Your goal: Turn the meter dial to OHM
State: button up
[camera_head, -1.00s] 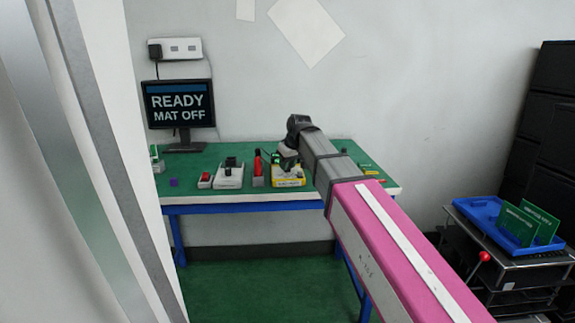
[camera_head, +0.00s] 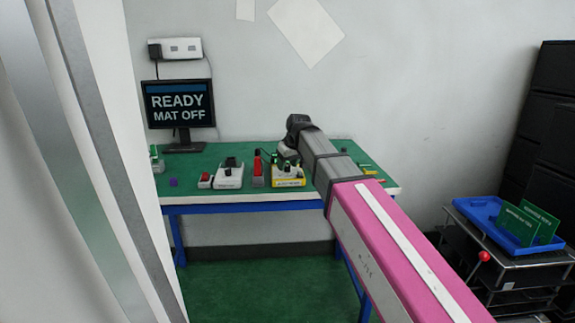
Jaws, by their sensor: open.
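A small yellow unit (camera_head: 289,183), which looks like the meter, sits near the front edge of the green bench, right of centre. Dark and green parts show on its top. Its dial and markings are too small to read. My gripper (camera_head: 281,158) is at the end of the arm, just above and behind the yellow unit, small and partly hidden by the arm's wrist. It is open, and I see nothing held in it. I cannot tell whether it touches the unit.
On the green bench (camera_head: 230,152) a red lever (camera_head: 258,166), a white switch box (camera_head: 229,179) and a red button box (camera_head: 205,181) stand left of the yellow unit. A monitor (camera_head: 180,104) reads "READY MAT OFF". A blue tray (camera_head: 483,212) is at right. A pale wall edge is at left.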

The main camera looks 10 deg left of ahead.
jog(key=v, duration=1)
jog(key=shift+r, duration=0.3)
jog(key=shift+s, duration=0.1)
